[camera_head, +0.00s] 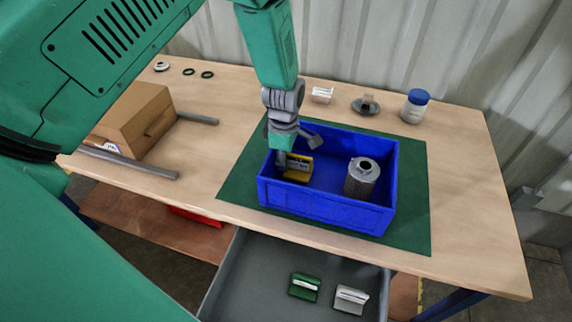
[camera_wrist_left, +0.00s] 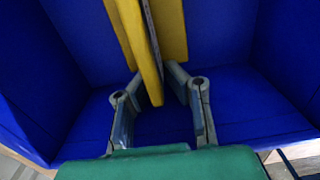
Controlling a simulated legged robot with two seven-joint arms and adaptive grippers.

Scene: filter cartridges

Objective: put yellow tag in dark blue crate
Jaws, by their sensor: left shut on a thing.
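The dark blue crate (camera_head: 330,207) stands on a green mat on the workbench. The yellow tag (camera_head: 298,169) is inside the crate at its left end, partly hidden by my gripper. My left gripper (camera_head: 287,160) reaches down into the crate and is shut on the tag. In the left wrist view the tag (camera_wrist_left: 148,60) stands up between the fingers (camera_wrist_left: 155,100), with blue crate walls around it. I cannot tell whether the tag touches the crate floor. My right gripper is not in view.
A metal filter cartridge (camera_head: 362,178) stands in the crate's right half. A cardboard box (camera_head: 135,118) and grey bars lie at left. A blue-lidded jar (camera_head: 414,106) stands behind. An open grey drawer (camera_head: 250,285) below holds a green tag (camera_head: 304,287) and a white tag (camera_head: 350,299).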

